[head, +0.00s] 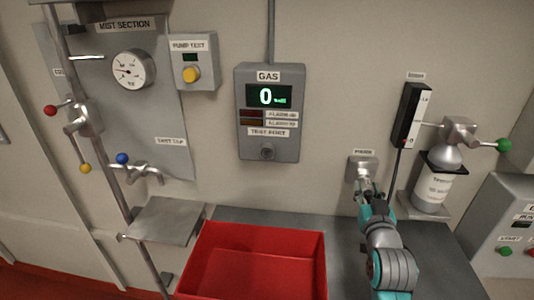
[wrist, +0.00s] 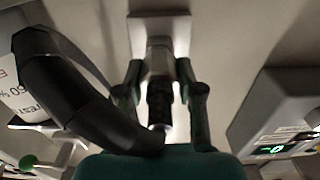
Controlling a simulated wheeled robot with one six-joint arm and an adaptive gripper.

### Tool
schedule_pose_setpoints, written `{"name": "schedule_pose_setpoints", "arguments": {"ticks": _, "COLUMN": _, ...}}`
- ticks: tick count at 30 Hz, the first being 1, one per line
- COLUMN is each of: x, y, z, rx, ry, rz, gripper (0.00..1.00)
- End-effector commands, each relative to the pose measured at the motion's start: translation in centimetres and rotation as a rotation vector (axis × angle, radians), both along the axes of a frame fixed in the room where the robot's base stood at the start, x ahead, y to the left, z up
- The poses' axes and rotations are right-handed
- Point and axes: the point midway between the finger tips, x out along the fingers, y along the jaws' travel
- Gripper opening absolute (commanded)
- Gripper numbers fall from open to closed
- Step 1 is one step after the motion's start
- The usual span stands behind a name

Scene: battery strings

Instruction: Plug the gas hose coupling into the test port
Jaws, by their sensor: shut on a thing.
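The grey GAS box (head: 269,110) hangs on the wall and its green display reads 0. The test port (head: 267,152) is the round fitting low on its front, and nothing is in it. My gripper (head: 365,190) is at the small grey parking holder (head: 362,167), right of and below the box. In the wrist view my gripper (wrist: 160,95) has its fingers on both sides of the dark hose coupling (wrist: 158,95). The coupling points at the holder plate (wrist: 150,20); I cannot tell whether it is still seated there. The black hose (wrist: 70,90) curves off to the left.
A gas bottle (head: 432,188) and a black flow meter (head: 410,115) stand right of the holder. A red bin (head: 255,230) is below the GAS box. A steel shelf (head: 165,219) and pipes are at left. The wall between holder and box is clear.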

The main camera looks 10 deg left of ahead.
Motion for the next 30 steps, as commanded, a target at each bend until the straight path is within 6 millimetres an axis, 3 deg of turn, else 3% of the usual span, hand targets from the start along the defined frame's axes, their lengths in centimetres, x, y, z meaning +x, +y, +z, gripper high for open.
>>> {"name": "schedule_pose_setpoints", "arguments": {"ticks": 30, "x": -2.2, "y": 0.0, "z": 0.0, "rx": 0.0, "ry": 0.0, "rz": 0.0, "gripper": 0.0}}
